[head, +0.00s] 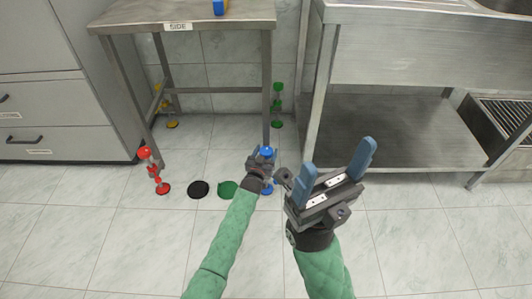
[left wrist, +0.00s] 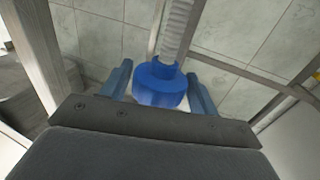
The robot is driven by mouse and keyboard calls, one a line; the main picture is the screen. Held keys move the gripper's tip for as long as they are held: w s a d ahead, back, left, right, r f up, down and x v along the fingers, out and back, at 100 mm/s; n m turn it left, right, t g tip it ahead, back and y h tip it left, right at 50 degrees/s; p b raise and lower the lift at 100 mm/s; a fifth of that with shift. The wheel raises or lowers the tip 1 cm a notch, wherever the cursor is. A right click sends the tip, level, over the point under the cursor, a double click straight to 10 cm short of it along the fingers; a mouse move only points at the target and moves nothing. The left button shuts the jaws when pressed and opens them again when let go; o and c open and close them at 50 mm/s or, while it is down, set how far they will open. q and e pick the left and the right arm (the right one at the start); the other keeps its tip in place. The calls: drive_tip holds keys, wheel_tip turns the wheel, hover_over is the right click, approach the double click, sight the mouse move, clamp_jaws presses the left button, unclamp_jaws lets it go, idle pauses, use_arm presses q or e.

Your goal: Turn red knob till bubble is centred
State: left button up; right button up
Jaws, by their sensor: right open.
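A red knob (head: 145,153) tops a leaning foot with a red base (head: 163,188) at the left front leg of the metal table (head: 185,14). My left gripper (head: 262,160) is at the blue knob (head: 267,152) of the right front leg, away from the red one. In the left wrist view its fingers stand on both sides of the blue knob (left wrist: 158,86); whether they press on it I cannot tell. My right gripper (head: 340,165) is open and empty, right of the left one. No bubble is readable; a small blue and yellow object (head: 219,7) on the tabletop is cut off.
Yellow (head: 172,124) and green (head: 277,122) feet stand at the back legs. A black disc (head: 199,189) and a green disc (head: 228,189) lie on the floor. Drawers (head: 60,110) are left, a steel sink bench (head: 400,60) right. The front floor is clear.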

use_arm(q)
drive_tip(key=p+v, duration=0.2)
drive_tip(key=v, duration=0.5)
drive_tip(key=shift+s, duration=0.35)
drive_tip(key=shift+r, duration=0.1)
drive_tip(key=o, duration=0.3)
drive_tip(key=shift+a, duration=0.1)
